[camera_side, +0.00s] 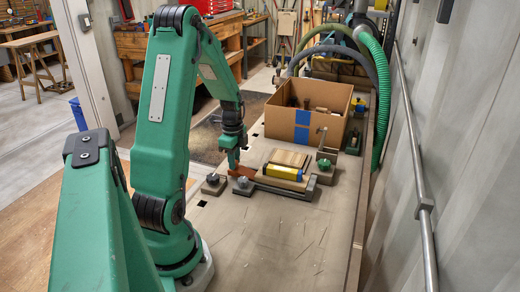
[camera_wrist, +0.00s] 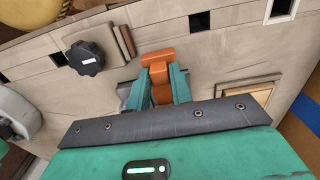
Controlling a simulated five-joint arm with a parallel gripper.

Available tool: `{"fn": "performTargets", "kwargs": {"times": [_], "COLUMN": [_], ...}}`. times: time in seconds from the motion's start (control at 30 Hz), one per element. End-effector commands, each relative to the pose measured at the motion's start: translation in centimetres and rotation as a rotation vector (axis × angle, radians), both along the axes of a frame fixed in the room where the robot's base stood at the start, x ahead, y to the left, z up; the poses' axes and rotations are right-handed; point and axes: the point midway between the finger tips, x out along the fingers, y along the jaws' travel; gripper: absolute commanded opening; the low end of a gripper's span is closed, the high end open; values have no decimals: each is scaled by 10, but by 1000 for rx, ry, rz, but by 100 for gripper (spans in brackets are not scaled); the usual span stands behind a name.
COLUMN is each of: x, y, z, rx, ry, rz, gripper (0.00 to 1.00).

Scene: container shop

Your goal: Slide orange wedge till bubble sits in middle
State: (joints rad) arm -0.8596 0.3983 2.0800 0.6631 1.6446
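The orange wedge (camera_wrist: 157,58) stands out past my fingertips in the wrist view, with more orange showing between the fingers. My gripper (camera_wrist: 161,75) has its two green fingers close against both sides of it and looks shut on it. In the side view my gripper (camera_side: 233,164) points down at the left end of a low fixture, with the orange wedge (camera_side: 244,172) at its tip. A yellow level-like bar (camera_side: 284,172) lies on the fixture to the right, beside a wooden board (camera_side: 289,158). The bubble is too small to make out.
A dark knob (camera_wrist: 86,57) shows left of my gripper in the wrist view. In the side view, clamps with round knobs (camera_side: 213,179) flank the fixture. A cardboard box (camera_side: 294,115) stands behind it. The front of the bench (camera_side: 275,235) is clear.

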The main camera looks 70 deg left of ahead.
Motion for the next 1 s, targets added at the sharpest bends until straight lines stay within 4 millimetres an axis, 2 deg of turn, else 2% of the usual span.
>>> {"fn": "performTargets", "kwargs": {"times": [1.0], "x": [4], "y": [-4], "z": [1], "rx": [0], "ry": [0], "rz": [0], "gripper": [1]}}
